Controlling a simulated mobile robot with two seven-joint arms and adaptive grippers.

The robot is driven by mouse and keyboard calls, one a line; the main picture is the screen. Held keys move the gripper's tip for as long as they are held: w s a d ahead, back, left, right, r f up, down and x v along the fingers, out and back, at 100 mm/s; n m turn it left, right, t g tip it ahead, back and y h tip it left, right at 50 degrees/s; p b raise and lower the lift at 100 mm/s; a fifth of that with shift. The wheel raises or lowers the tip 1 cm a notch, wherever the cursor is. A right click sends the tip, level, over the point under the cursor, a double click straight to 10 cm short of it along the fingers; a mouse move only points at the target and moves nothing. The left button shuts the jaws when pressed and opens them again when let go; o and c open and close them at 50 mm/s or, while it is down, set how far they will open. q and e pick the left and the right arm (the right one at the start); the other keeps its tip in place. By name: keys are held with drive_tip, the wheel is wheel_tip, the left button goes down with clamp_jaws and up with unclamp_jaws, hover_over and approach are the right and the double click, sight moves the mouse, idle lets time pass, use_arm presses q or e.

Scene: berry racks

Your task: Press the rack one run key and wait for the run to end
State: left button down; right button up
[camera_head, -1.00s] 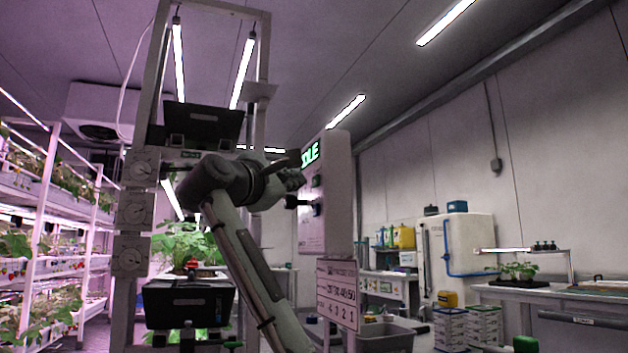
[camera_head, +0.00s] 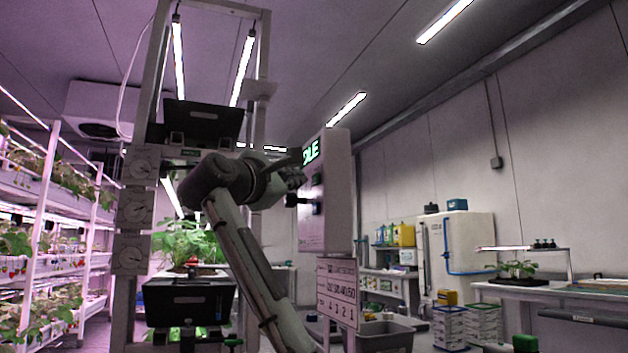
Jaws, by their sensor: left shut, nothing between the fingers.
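The rack's control box (camera_head: 340,190) is a pale upright panel right of the rack frame. Its green display (camera_head: 311,151) reads what looks like "IDLE", its first letter partly hidden. My left arm rises from the bottom and hides part of the rack. My right gripper is not in view.
The rack frame (camera_head: 147,100) holds black trays (camera_head: 190,283), dials (camera_head: 132,207) and a plant. A placard (camera_head: 337,290) with numbers hangs below the box. A grey bin (camera_head: 386,336), a white tank (camera_head: 457,262) and a bench (camera_head: 520,290) stand to the right.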

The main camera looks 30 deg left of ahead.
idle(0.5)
use_arm(q)
drive_tip(key=shift+w+d, duration=0.3)
drive_tip(key=shift+w, duration=0.05)
drive_tip(key=shift+w+d+p, duration=0.35)
drive_tip(key=shift+p, duration=0.1)
idle(0.7)
drive_tip(key=shift+s+a, duration=0.6)
drive_tip(key=shift+s, duration=0.1)
drive_tip(key=shift+a, duration=0.1)
drive_tip(key=s+a, duration=0.1)
drive_tip(key=s, duration=0.1)
drive_tip(key=s+a, duration=0.1)
drive_tip(key=a, duration=0.1)
drive_tip(key=shift+s, duration=0.4)
idle(0.9)
